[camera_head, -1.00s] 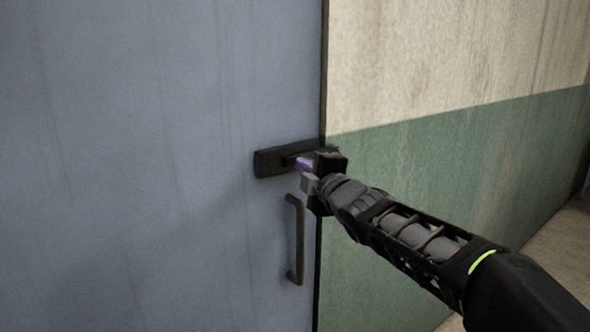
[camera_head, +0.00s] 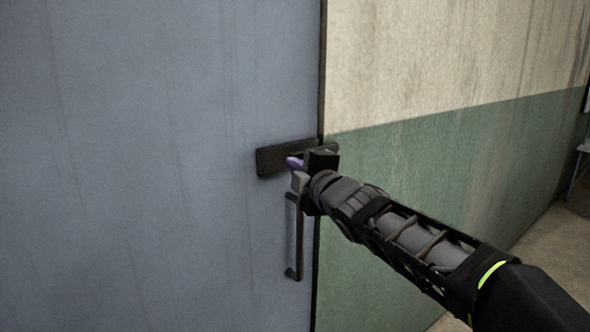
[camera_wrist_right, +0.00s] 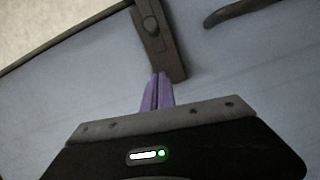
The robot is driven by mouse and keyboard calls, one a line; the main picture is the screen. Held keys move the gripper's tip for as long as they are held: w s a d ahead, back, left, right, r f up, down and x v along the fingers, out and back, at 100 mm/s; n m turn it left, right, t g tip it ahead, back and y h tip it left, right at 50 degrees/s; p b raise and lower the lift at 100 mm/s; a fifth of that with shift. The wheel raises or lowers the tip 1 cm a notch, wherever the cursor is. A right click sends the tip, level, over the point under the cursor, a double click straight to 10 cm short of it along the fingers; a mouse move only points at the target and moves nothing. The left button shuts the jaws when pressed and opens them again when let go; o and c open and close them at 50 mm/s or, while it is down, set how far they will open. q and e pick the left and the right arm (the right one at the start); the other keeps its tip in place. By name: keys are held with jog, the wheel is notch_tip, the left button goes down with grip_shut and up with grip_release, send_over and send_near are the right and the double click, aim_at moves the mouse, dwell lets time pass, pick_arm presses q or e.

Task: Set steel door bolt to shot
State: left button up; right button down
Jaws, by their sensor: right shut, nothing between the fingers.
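The steel door bolt (camera_head: 272,160) is a dark bar-shaped housing on the blue-grey door, close to the door's right edge. The right wrist view shows its plate (camera_wrist_right: 172,52) with a round knob (camera_wrist_right: 152,28). My right gripper (camera_head: 293,163) is in front of the bolt and covers part of it in the head view. Its purple fingers (camera_wrist_right: 157,88) are together and empty, with their tips beside the near end of the plate, apart from the knob. I cannot tell whether they touch the plate. My left gripper is not in view.
A dark vertical pull handle (camera_head: 299,240) is on the door just below the bolt; it also shows in the right wrist view (camera_wrist_right: 235,10). The door edge meets a cream and green wall (camera_head: 430,140) on the right. Open floor shows at the lower right.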

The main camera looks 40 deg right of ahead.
jog(key=d+v, duration=0.1)
jog(key=v, duration=0.6)
jog(key=shift+s+f, duration=0.15)
jog(key=shift+s, duration=0.35)
jog(key=shift+a, duration=0.1)
